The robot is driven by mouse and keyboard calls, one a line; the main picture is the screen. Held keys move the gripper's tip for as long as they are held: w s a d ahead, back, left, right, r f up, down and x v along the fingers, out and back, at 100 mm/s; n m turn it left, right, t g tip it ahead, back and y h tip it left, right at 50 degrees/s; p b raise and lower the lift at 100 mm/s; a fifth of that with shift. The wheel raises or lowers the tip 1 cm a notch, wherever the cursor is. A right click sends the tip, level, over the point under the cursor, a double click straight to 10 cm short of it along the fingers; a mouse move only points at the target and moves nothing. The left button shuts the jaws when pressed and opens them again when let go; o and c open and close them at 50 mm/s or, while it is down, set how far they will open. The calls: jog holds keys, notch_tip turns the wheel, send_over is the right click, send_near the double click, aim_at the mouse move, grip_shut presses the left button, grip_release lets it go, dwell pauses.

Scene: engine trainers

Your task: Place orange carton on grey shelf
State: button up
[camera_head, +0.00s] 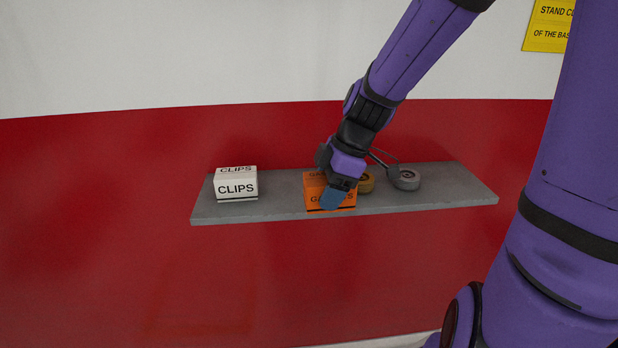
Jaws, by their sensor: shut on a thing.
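The orange carton (314,190), with dark lettering partly covered, is at the middle of the grey shelf (275,205), near its front edge. I cannot tell whether its base touches the shelf. My gripper (334,196) is shut on the orange carton, with a blue finger across its front. The gripper hides the right part of the carton's front and top.
A white carton marked CLIPS (237,185) stands at the shelf's left. A yellow-brown round part (367,182) is just right of the orange carton, and a grey round part (407,180) lies further right. The shelf's right end is bare. A red and white wall stands behind.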

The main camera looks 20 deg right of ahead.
send_over(288, 192)
jog(key=d, duration=0.1)
jog(key=shift+s+d+f, duration=0.1)
jog(key=shift+s+f, duration=0.05)
jog(key=shift+f, duration=2.25)
jog(key=shift+f, duration=0.15)
jog(key=o, duration=1.1)
jog(key=v, duration=1.2)
jog(key=s+d+r+m+t+h, duration=0.1)
jog(key=s+r+m, duration=0.2)
jog(key=s, duration=0.6)
jog(key=s+r+m+t+h, duration=0.1)
jog(key=s+r+m, duration=0.2)
jog(key=s+m, duration=0.4)
jog(key=s+d+r+m+t+h, duration=0.1)
jog(key=s+r+m+t+h, duration=0.1)
jog(key=s, duration=1)
jog(key=shift+d+r+m, duration=0.35)
jog(key=shift+r+m, duration=0.1)
jog(key=shift+m, duration=0.95)
